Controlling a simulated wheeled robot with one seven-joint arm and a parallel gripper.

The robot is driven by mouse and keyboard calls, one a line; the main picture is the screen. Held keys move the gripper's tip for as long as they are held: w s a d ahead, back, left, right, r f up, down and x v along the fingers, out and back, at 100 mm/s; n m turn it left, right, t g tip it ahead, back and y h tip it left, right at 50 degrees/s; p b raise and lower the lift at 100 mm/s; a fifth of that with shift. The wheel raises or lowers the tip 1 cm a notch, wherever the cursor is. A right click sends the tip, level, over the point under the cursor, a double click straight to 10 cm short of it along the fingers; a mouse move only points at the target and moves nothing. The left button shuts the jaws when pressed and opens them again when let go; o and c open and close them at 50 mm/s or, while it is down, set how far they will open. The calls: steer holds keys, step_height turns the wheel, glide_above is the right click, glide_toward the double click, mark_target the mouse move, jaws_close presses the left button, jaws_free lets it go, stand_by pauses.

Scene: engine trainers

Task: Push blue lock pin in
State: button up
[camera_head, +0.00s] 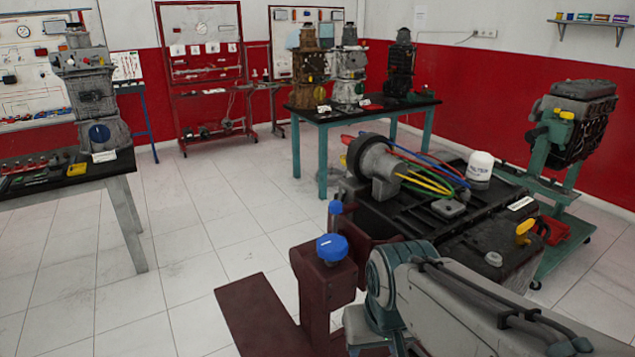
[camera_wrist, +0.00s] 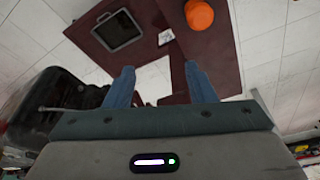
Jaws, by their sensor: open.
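A blue lock pin knob (camera_head: 332,248) sits on top of a dark red post of the stand in the head view. A second blue knob (camera_head: 335,207) shows just behind it; I cannot tell which one is meant. In the wrist view my gripper (camera_wrist: 160,72) is open, its two blue fingers apart and with nothing between them. A dark red frame (camera_wrist: 215,50) lies beyond the fingertips. No blue knob shows in the wrist view. My gripper is not visible in the head view; my arm fills the lower right there.
An orange round part (camera_wrist: 199,14) shows on the frame in the wrist view. The black engine (camera_head: 490,240) stands behind the posts, close to my arm. A left table (camera_head: 120,163) and a rear table (camera_head: 375,112) hold engine parts. Tiled floor is clear at left.

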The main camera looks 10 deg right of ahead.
steer(key=w+r+h+p, duration=0.1)
steer(key=w+r+p, duration=0.3)
steer(key=w+r, duration=0.6)
step_height(320, 180, up, 12)
steer(key=m+g+y+p, duration=0.1)
steer(key=m+g+p, duration=0.25)
steer(key=p, duration=0.35)
glide_above(336, 202)
steer(key=shift+m+t, duration=0.35)
steer(key=shift+m, duration=0.1)
step_height(336, 202, down, 14)
steer(key=shift+s+r+p, duration=0.1)
steer(key=shift+p, duration=0.65)
